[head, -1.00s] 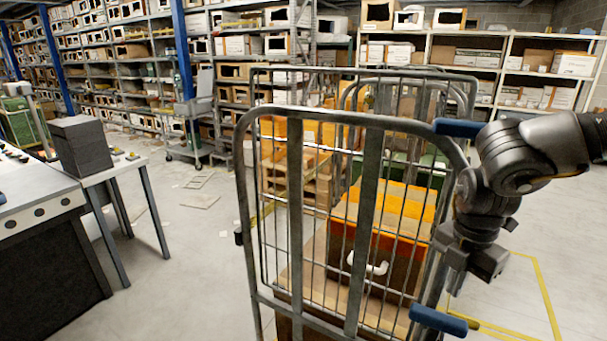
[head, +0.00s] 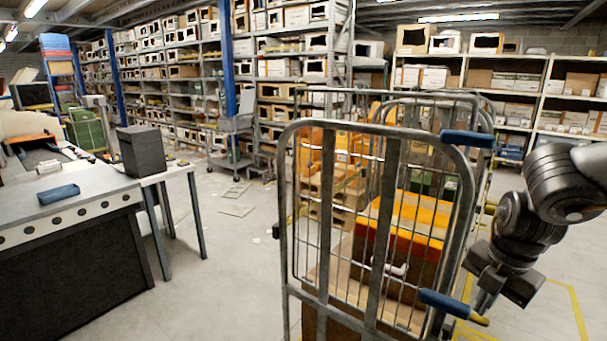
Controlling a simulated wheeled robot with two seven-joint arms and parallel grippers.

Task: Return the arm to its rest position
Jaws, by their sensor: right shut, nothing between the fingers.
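My right arm comes in from the right edge of the head view. Its gripper (head: 482,308) points down, shut and empty, just right of the roll cage (head: 388,200). The gripper's tip overlaps the cage's lower right side near the lower blue handle (head: 444,303); I cannot tell whether they touch. The cage is a grey metal frame with a second blue handle (head: 467,139) at its top right. Inside it is a brown box with an orange and yellow top (head: 415,222). My left gripper is not in view.
A workbench (head: 90,205) with a blue tray (head: 58,194) stands at the left. A dark grey box (head: 141,151) sits on a small table beside it. Racks of boxes (head: 290,65) line the back. Open floor (head: 225,270) lies between workbench and cage. Yellow floor lines show at the lower right.

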